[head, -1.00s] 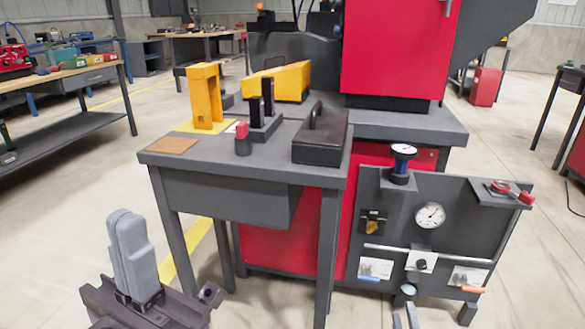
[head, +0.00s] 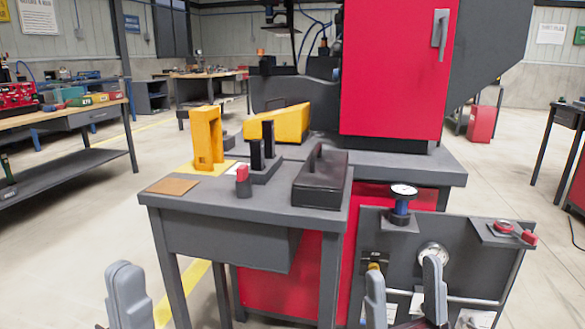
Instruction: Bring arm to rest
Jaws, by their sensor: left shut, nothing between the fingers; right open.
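My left gripper (head: 126,270) is at the bottom left, in front of the grey bench, pointing up. Its grey fingers are together with nothing between them. My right gripper (head: 404,274) is at the bottom right, in front of the dark gauge panel (head: 490,265). Its two grey fingers stand apart with a gap between them and nothing held. Most of both arms is below the frame.
The grey bench (head: 325,217) carries a yellow bracket (head: 205,140), a black lidded case (head: 322,180), a red-topped block (head: 243,182) and a brown pad (head: 173,186). A red cabinet (head: 395,70) stands behind. Open floor (head: 75,240) lies to the left.

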